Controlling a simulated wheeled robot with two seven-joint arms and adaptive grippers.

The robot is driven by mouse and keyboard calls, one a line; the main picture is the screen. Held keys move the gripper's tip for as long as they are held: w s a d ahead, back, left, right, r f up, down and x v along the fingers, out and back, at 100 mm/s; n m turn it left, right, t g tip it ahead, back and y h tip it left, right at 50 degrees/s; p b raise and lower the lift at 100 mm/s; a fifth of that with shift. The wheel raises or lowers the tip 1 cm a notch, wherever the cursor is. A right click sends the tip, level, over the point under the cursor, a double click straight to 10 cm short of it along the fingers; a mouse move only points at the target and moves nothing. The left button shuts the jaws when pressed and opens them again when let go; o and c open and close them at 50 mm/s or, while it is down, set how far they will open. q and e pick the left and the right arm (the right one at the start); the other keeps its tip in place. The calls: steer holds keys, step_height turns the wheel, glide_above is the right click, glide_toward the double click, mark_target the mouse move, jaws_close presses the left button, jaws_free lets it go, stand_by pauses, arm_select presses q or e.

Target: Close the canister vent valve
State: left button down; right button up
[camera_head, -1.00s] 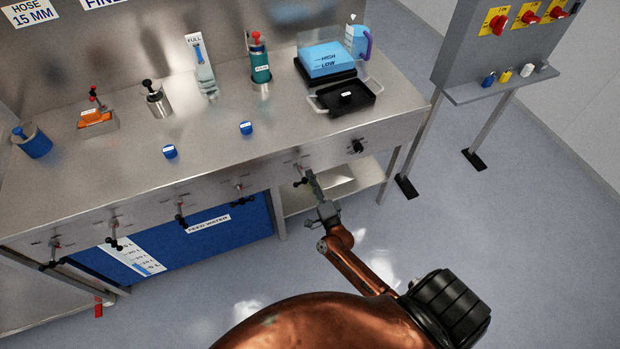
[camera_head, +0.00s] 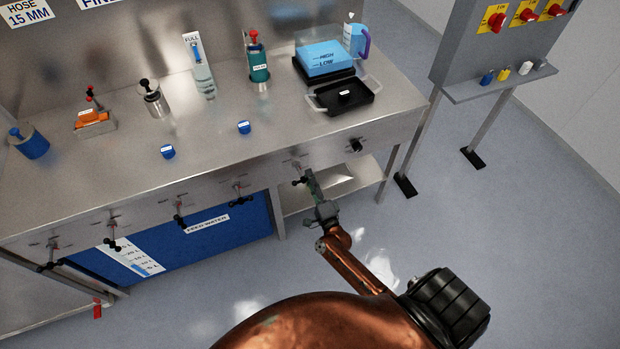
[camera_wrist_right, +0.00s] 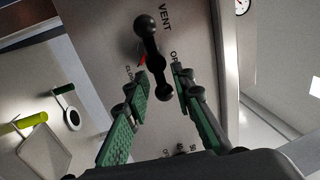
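The vent valve has a black bar handle with ball ends. In the right wrist view the handle (camera_wrist_right: 153,48) stands in front of a grey panel with the word VENT above it and partly hidden OPEN and CLOSE lettering at its sides. My right gripper (camera_wrist_right: 160,72) is open, with its green-padded fingers on either side of the handle's lower part. A gap shows between the fingers. In the head view the right gripper (camera_head: 310,182) is at the valve (camera_head: 298,181) on the bench's front panel, and its fingertips are small there. My left gripper is not in view.
More black-handled valves (camera_head: 239,195) line the bench front to the left, and a black knob (camera_head: 356,146) is to the right. The steel bench (camera_head: 200,135) carries a black tray (camera_head: 330,108) and several vessels. A grey switch panel (camera_head: 470,45) stands at right. Floor in front is free.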

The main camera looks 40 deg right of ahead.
steer(key=shift+o, duration=0.3)
steer(key=shift+s, duration=0.1)
steer(key=v, duration=1.1)
steer(key=shift+s+a, duration=0.15)
steer(key=shift+s, duration=0.25)
steer(key=shift+f, duration=0.1)
steer(key=s+a+f+n+g+y+p, duration=0.15)
steer(key=s+f+n+g, duration=0.55)
steer(key=f, duration=0.8)
steer(key=s+a+f+n+g+y+p, duration=0.1)
steer(key=s+a+f+n+g+y, duration=0.15)
steer(key=s+f+n, duration=0.9)
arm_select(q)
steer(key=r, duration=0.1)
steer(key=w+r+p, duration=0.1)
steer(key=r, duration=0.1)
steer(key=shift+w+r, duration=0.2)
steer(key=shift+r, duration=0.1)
arm_select(e)
steer(key=s+f+n+g, duration=0.1)
steer(key=s+f+g, duration=0.2)
steer(key=s+f, duration=0.3)
steer(key=s+f+n+g, duration=0.1)
steer(key=s+f+g, duration=0.2)
steer(key=s, duration=1.1)
steer(key=s+f+n+g, duration=0.1)
steer(key=s+f+g, duration=0.2)
steer(key=s+f, duration=0.6)
steer(key=shift+s+f+g, duration=0.35)
steer(key=shift+s, duration=0.35)
